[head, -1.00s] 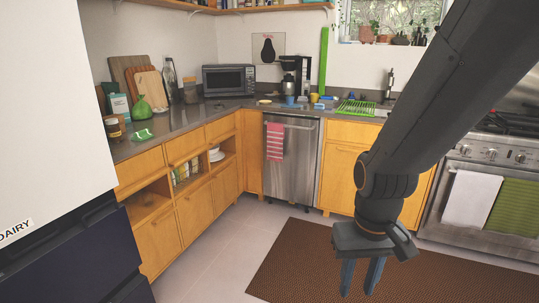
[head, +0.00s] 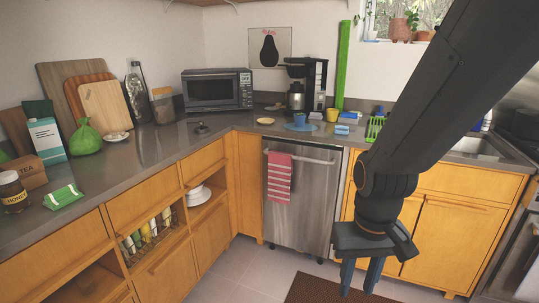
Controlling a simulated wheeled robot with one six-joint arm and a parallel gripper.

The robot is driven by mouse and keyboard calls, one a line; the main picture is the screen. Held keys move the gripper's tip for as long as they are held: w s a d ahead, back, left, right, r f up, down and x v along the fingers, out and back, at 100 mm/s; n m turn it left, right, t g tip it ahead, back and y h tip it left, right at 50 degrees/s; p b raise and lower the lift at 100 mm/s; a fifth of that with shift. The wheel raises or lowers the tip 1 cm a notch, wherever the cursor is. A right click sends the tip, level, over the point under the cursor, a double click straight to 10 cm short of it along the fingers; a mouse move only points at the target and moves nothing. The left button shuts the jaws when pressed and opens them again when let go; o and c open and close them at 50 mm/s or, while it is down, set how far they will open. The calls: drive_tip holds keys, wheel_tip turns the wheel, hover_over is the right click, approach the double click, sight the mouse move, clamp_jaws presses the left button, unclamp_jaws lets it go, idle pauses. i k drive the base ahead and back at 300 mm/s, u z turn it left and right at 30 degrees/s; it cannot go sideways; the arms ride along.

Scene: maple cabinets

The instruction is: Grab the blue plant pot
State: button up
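A small blue cup-shaped item (head: 299,118), possibly the blue plant pot, stands on the back counter in front of the coffee maker. It looks upright, but it is too small to make out any detail. A flat blue piece (head: 300,127) lies under or just in front of it. My gripper (head: 360,274) hangs low at the right, in front of the cabinets, well apart from the counter items. Its two fingers point down with a gap between them, and nothing is seen in it.
A yellow mug (head: 332,114), a blue-and-white box (head: 348,117) and a coffee maker (head: 305,84) are close to the blue item. A microwave (head: 217,90) stands to the left. The dishwasher (head: 300,195) is below the counter. The floor (head: 260,265) ahead is clear apart from a brown mat (head: 320,290).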

sight(299, 117)
drive_tip(key=i, duration=1.9)
